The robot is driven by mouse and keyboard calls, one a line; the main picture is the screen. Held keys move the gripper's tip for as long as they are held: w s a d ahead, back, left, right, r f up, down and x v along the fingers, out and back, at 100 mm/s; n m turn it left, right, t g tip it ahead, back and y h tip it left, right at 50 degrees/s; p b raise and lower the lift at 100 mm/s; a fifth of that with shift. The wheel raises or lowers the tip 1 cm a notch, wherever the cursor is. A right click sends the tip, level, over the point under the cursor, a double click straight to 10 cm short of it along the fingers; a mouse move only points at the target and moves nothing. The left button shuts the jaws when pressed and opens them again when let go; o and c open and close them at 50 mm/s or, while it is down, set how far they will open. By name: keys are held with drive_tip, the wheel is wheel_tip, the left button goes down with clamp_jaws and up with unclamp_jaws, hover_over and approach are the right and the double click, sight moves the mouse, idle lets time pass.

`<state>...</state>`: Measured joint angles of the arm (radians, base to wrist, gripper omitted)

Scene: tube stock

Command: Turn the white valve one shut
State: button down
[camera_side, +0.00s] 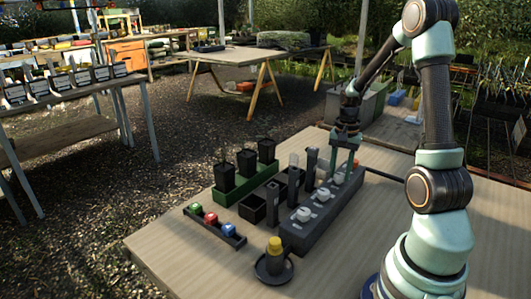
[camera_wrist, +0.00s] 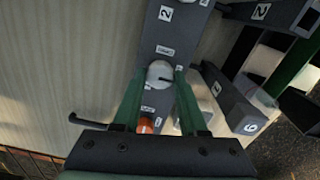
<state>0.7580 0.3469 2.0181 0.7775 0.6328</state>
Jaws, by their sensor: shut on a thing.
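A dark grey valve block (camera_side: 300,236) lies on the wooden table with a row of white round knobs on top. My gripper (camera_side: 341,172) points down at the far end of this row, its green fingers on either side of a white knob (camera_side: 339,179). In the wrist view the same white knob (camera_wrist: 160,74) shows a dark pointer mark and sits between the fingertips of my gripper (camera_wrist: 163,72). Small labels lie above and below it, too small to read surely. Two other white knobs, a middle one (camera_side: 323,194) and a near one (camera_side: 304,214), stand free.
An orange-red knob (camera_wrist: 146,125) sits close to the gripped knob. A green rack with black pots (camera_side: 224,178), dark tube holders (camera_side: 272,203), a strip of coloured buttons (camera_side: 211,218) and a yellow-capped item (camera_side: 275,246) stand nearby. The table's front is clear.

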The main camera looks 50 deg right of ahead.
sight(340, 174)
drive_tip(key=shift+d+r, duration=0.1)
drive_tip(key=shift+c, duration=2.2)
unclamp_jaws()
wheel_tip(340, 174, up, 12)
drive_tip(key=a+r+n+t, duration=0.2)
drive_tip(key=a+n, duration=0.6)
drive_tip(key=a, duration=0.5)
drive_tip(key=w+a+r+n+t, duration=0.1)
drive_tip(key=a+r+n+t, duration=0.1)
drive_tip(key=a+n, duration=0.6)
drive_tip(key=a+t, duration=0.1)
drive_tip(key=a, duration=0.4)
drive_tip(key=shift+a+t, duration=0.15)
drive_tip(key=shift+t, duration=0.15)
